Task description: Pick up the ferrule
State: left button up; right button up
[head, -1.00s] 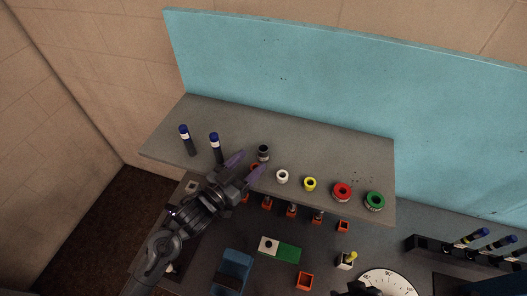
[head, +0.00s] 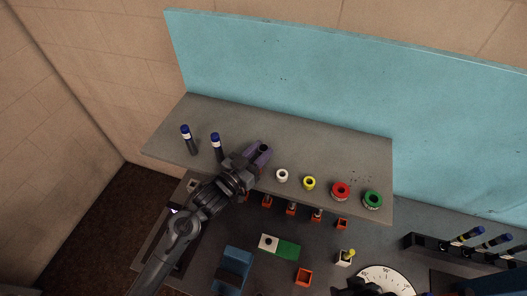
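The ferrule appears to be the small black ring (head: 264,147) on the grey shelf, left of a white ring. In the head view my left gripper (head: 259,152) reaches over the shelf from the lower left. Its two purple-tipped fingers are close together on either side of the black ring and appear shut on it. The fingers hide much of the ring, and it seems still at shelf level. Of my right gripper (head: 358,288), only a dark part shows at the bottom edge, so its fingers cannot be made out.
White (head: 282,175), yellow (head: 309,183), red (head: 341,191) and green (head: 373,200) rings stand in a row to the right. Two dark blue-capped cylinders (head: 187,140) (head: 216,147) stand left, one close to my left gripper. The blue panel (head: 300,80) rises behind the shelf.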

pick_arm(q)
jog(key=c, duration=0.3)
jog(key=shift+r, duration=0.1)
